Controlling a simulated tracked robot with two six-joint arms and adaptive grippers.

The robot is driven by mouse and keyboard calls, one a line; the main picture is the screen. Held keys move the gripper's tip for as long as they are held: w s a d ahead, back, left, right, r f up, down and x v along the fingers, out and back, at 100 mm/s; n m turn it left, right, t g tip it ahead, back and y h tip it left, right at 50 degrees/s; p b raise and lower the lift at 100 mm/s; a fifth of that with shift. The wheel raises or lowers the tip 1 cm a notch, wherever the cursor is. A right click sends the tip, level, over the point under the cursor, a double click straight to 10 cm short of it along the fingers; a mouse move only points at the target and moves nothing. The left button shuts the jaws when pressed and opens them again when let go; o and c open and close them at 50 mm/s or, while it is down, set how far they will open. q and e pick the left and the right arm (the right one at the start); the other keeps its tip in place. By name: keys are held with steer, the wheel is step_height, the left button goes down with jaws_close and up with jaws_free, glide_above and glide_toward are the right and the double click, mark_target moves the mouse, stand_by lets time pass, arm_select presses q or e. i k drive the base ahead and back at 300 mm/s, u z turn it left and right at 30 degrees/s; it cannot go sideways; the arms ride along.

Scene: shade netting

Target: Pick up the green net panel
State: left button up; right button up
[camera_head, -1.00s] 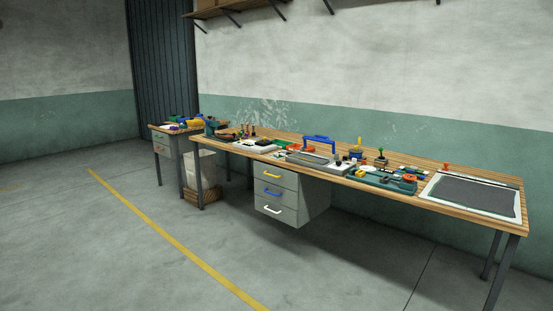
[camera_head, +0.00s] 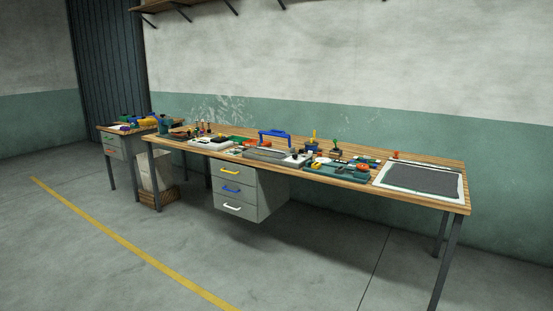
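I cannot make out a green net panel for certain. A flat dark grey panel with a white border and a thin green edge (camera_head: 422,179) lies on the right end of the long workbench (camera_head: 350,184). Whether it is the net panel I cannot tell from here. Neither of my grippers shows in the head view. The bench stands some way off, across open floor.
A drawer unit (camera_head: 233,190) with yellow, blue and white handles hangs under the bench. Tools and trays crowd the bench's middle, with a blue handle (camera_head: 274,134) standing up. A smaller side table (camera_head: 119,145) stands at left. The floor in front is clear.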

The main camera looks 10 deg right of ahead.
mark_target(230, 152)
steer(key=z, duration=0.35)
steer(key=i, duration=3.2)
steer(key=u, duration=0.75)
steer(key=i, duration=1.7)
steer(key=u, duration=0.45)
steer(key=k, duration=0.75)
steer(key=u, duration=0.15)
